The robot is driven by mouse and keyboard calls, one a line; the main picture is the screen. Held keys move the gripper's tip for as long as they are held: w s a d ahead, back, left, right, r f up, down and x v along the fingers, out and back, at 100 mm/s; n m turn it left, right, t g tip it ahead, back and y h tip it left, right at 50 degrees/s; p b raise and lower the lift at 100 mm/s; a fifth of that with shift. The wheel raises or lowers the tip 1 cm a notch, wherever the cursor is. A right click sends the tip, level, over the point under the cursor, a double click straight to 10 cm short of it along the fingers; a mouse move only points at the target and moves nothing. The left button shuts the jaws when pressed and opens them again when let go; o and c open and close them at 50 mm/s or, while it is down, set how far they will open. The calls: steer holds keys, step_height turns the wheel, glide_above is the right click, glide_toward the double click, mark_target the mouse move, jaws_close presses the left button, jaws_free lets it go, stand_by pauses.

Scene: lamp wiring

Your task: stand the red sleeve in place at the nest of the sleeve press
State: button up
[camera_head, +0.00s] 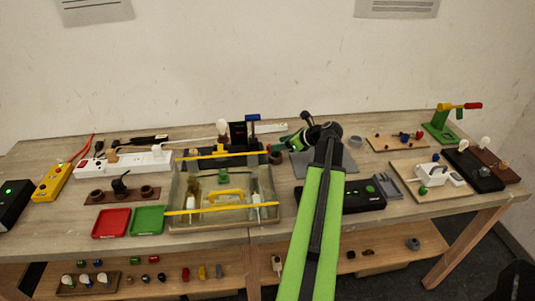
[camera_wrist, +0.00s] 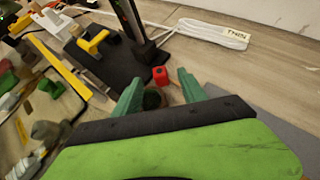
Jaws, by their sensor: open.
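The red sleeve (camera_wrist: 160,75) shows in the wrist view as a small upright red piece with a dark hole in its top. It stands beside the dark base plate (camera_wrist: 118,66) of what looks like the sleeve press, with its black column (camera_wrist: 127,18). In the head view this press appears as a black upright (camera_head: 238,134) with a blue handle (camera_head: 252,118). My gripper (camera_wrist: 161,84) is open, its green fingertips on either side of and just short of the sleeve. A dark round piece (camera_wrist: 152,99) lies between the fingers. The nest is not clearly visible.
A tray (camera_head: 178,202) with yellow bars (camera_head: 222,209) stands left of my arm. Red (camera_head: 111,223) and green (camera_head: 147,220) trays lie further left. A white cable (camera_wrist: 211,34) with a tag lies behind the sleeve. A black box (camera_head: 362,194) stands right of my arm.

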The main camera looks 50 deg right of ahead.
steer(key=b+x, duration=0.2)
steer(key=x, duration=0.2)
steer(key=shift+w+f, duration=0.3)
steer(key=shift+a+r, duration=0.1)
steer(key=shift+c, duration=0.4)
jaws_close()
